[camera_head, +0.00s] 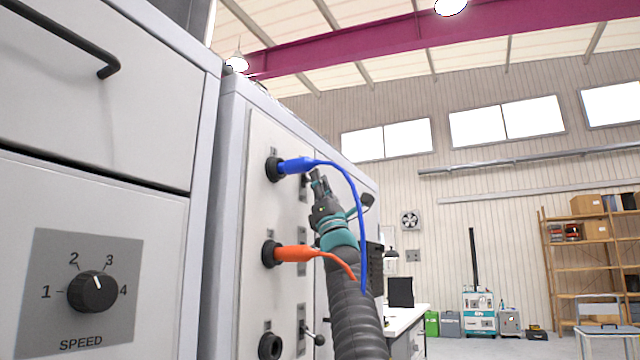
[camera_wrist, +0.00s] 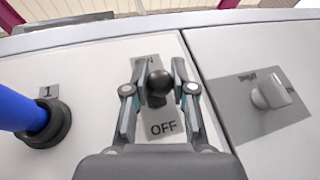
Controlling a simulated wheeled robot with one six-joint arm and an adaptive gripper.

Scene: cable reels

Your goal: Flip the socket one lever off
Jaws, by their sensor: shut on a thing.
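The socket one lever has a black ball knob (camera_wrist: 159,82) on a grey plate, with the word OFF printed below it in the wrist view. My gripper (camera_wrist: 158,70) has one finger on each side of the knob and is shut on it. The blue plug (camera_wrist: 22,112) sits in the socket marked 1, left of the lever. In the head view, my gripper (camera_head: 317,178) reaches the panel just right of the blue plug (camera_head: 295,166). There the lever is mostly hidden behind my gripper.
An orange plug (camera_head: 293,254) sits in the socket below, and an empty socket (camera_head: 270,346) is lower still, beside another lever (camera_head: 317,340). The blue cable (camera_head: 356,200) hangs close beside my arm. A speed dial (camera_head: 93,291) is on the left cabinet.

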